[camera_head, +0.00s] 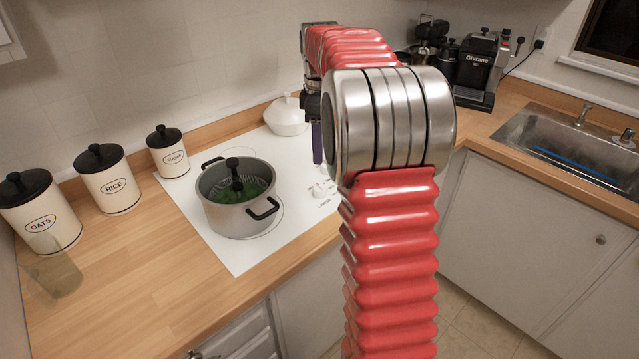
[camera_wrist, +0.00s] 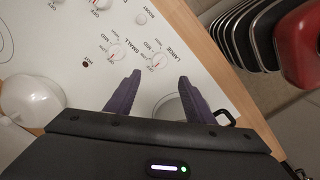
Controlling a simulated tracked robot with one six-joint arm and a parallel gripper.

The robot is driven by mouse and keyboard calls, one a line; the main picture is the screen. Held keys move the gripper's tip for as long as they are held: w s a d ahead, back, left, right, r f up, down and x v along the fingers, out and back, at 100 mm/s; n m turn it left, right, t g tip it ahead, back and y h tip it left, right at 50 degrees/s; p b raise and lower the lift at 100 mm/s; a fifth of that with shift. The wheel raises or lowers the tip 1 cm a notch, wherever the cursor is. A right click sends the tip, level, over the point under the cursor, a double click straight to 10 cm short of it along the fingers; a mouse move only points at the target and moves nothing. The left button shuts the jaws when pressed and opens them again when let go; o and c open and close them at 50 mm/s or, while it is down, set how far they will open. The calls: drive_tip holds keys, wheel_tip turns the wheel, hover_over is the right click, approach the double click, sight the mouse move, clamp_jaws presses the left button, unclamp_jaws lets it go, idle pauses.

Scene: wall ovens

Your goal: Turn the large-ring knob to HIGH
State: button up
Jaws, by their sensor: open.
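The large-ring knob (camera_wrist: 158,62) is a small white knob beside the lettering LARGE on the white cooktop panel in the wrist view. Its exact pointer setting is too small to read. My gripper (camera_wrist: 159,75) has two purple fingers spread apart, with the knob just ahead of the gap between the tips and nothing held. In the head view one purple finger of my gripper (camera_head: 317,145) hangs above the cooktop, left of my arm.
A second knob (camera_wrist: 117,52), marked SMALL, sits close to the left. A grey pot (camera_head: 238,205) with black handles stands on the cooktop (camera_head: 240,262). A white lidded dish (camera_head: 286,117) stands at the back. Canisters line the left wall.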

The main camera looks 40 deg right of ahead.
sight(320, 186)
wheel_tip(320, 186, down, 13)
drive_tip(key=shift+w+d+r, duration=0.1)
drive_tip(key=shift+w+d, duration=0.05)
idle(0.4)
drive_tip(key=c, duration=1.1)
drive_tip(key=shift+o, duration=0.2)
